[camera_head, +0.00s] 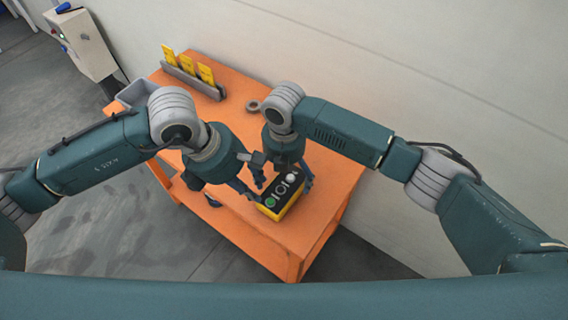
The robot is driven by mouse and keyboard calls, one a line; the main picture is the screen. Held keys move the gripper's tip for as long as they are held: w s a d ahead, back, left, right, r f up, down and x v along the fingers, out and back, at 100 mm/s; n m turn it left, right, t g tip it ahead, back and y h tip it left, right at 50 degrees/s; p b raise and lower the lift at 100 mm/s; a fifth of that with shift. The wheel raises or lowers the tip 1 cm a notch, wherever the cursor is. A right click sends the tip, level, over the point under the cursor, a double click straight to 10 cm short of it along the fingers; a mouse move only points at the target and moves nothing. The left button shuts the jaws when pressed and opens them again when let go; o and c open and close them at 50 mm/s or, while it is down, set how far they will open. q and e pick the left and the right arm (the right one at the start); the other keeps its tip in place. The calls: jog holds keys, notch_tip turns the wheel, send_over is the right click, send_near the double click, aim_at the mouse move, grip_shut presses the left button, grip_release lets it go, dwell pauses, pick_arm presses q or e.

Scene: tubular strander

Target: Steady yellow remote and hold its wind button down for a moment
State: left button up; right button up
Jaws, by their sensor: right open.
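The yellow remote (292,205) sits on the orange table near its front right end. It has a black top face with a green button (270,202), a ringed dark button in the middle and a white button (290,178). My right gripper (292,184) comes down over the remote's far end, open, with one finger by its right side. My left gripper (254,187) is at the remote's left side, close to the green button. Whether it touches the remote, and how far its fingers are apart, is unclear.
The orange table (262,240) stands against a pale wall. A grey bin (136,92) is at the back left corner. A pale control box (80,42) stands farther left.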

jog(key=shift+f, duration=1.1)
jog(key=c, duration=1.1)
pick_arm(q)
jog(key=shift+c, duration=1.1)
pick_arm(e)
jog(key=shift+c, duration=1)
pick_arm(q)
grip_shut()
pick_arm(e)
jog(key=shift+c, duration=0.2)
